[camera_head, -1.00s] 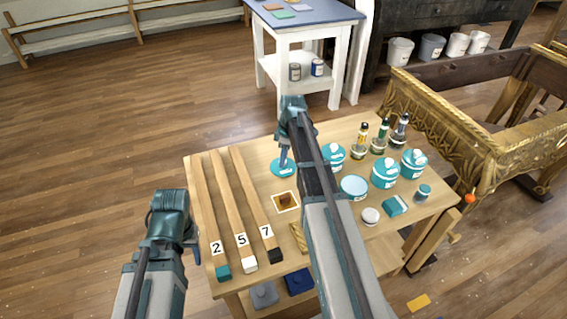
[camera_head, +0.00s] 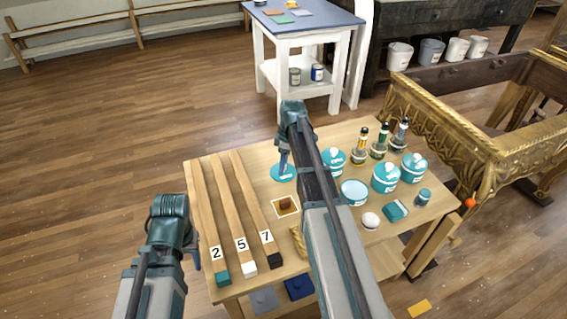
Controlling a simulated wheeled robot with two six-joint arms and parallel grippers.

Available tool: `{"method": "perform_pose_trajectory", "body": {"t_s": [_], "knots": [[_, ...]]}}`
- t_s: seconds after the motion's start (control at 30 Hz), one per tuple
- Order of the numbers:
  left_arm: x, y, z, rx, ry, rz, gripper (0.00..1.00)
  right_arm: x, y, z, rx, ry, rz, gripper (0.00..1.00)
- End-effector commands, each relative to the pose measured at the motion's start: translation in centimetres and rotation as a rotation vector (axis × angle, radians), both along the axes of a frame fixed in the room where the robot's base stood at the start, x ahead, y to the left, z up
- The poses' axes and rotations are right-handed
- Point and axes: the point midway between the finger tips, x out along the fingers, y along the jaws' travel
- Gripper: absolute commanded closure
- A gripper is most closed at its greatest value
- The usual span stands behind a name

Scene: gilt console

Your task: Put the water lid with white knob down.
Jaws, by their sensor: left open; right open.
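A round teal lid (camera_head: 272,173) lies flat on the left-centre part of the wooden worktable (camera_head: 335,265). My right gripper (camera_head: 283,163) is over the lid with its fingers pointing down at the lid's middle. It is open, and its fingers hide the lid's centre, so I cannot see the knob. A teal pot (camera_head: 354,192) without a lid, showing a pale blue top, stands to the right of my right arm. My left gripper (camera_head: 194,252) is open and empty, off the table's left edge.
Lidded teal pots (camera_head: 386,178) and several bottles (camera_head: 362,143) crowd the table's right side. Three numbered wooden bars (camera_head: 240,205) fill the left. A small brown piece on a white-edged square (camera_head: 286,205) lies between.

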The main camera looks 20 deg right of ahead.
Motion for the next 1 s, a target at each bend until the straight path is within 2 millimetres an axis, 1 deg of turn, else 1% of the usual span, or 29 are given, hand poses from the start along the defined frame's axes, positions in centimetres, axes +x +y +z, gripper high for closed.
{"method": "perform_pose_trajectory", "body": {"t_s": [0.27, 0.8, 0.9, 1.0], "knots": [[0.0, 0.0, 2.6, 0.000, 0.000, 0.000, 0.50, -0.2, -0.2, 2.6, 0.000, 0.000, 0.000, 0.38], [0.0, 0.0, 10.5, 0.000, 0.000, 0.001, 0.50, -0.7, -0.9, 10.5, 0.000, 0.000, 0.000, 0.38], [0.0, 0.0, 11.5, 0.000, 0.000, 0.001, 0.50, -0.8, -1.0, 11.5, 0.000, 0.000, 0.000, 0.38], [0.0, 0.0, 12.0, 0.000, 0.000, 0.001, 0.50, -0.9, -1.1, 12.0, 0.000, 0.000, 0.000, 0.38]]}}
